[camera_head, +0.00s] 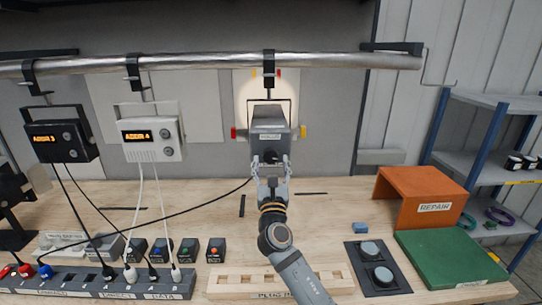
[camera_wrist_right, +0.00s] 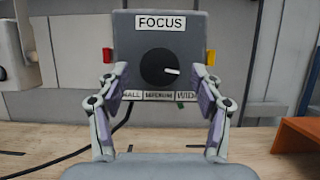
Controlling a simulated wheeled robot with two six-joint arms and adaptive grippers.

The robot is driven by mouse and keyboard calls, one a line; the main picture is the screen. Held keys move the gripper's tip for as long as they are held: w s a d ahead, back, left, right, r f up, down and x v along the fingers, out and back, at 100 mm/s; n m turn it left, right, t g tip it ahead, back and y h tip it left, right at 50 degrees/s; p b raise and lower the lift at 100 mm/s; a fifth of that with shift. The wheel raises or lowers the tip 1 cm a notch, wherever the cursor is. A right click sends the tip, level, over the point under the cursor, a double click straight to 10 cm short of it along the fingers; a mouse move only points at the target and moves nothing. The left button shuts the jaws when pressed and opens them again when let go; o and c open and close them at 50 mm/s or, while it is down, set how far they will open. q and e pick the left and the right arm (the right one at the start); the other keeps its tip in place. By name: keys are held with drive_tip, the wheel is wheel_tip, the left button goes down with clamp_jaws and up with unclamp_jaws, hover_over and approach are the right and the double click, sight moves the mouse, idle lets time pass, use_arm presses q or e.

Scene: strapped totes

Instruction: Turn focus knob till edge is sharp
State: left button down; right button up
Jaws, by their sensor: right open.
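The focus knob (camera_wrist_right: 159,68) is a black round dial with a white pointer mark pointing right. It sits below a FOCUS label (camera_wrist_right: 166,22) on the back of a grey lamp (camera_head: 270,122) hanging from the pipe. My right gripper (camera_wrist_right: 158,88) is open, its two fingers apart on either side of the knob. In the head view the right gripper (camera_head: 271,163) is just below and in front of the lamp. I cannot tell whether the fingers touch anything. A pale light spot (camera_head: 257,88) shows on the wall panel behind the lamp. My left gripper is not in view.
A metal pipe (camera_head: 200,63) crosses above the bench and holds two more lamps, a black one (camera_head: 62,143) and a white one (camera_head: 151,138). A power strip (camera_head: 100,284) lies front left.

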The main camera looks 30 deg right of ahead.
drive_tip(key=shift+w+d+r, duration=0.15)
drive_tip(key=shift+w+r, duration=0.1)
drive_tip(key=shift+w, duration=0.15)
drive_tip(key=shift+c, duration=0.4)
drive_tip(key=shift+f, duration=0.1)
drive_tip(key=c, duration=1.1)
drive_tip(key=shift+o, duration=0.2)
drive_tip(key=m+b, duration=0.1)
drive_tip(key=m, duration=0.1)
drive_tip(key=m+g+h+b, duration=0.1)
drive_tip(key=shift+f+m+h, duration=0.15)
drive_tip(key=shift+m+h, duration=0.15)
drive_tip(key=shift+m, duration=0.1)
drive_tip(key=shift+w+r+m+g+h+b, duration=0.15)
drive_tip(key=shift+m+g+h+b, duration=0.3)
drive_tip(key=shift+m, duration=0.65)
drive_tip(key=shift+r, duration=0.1)
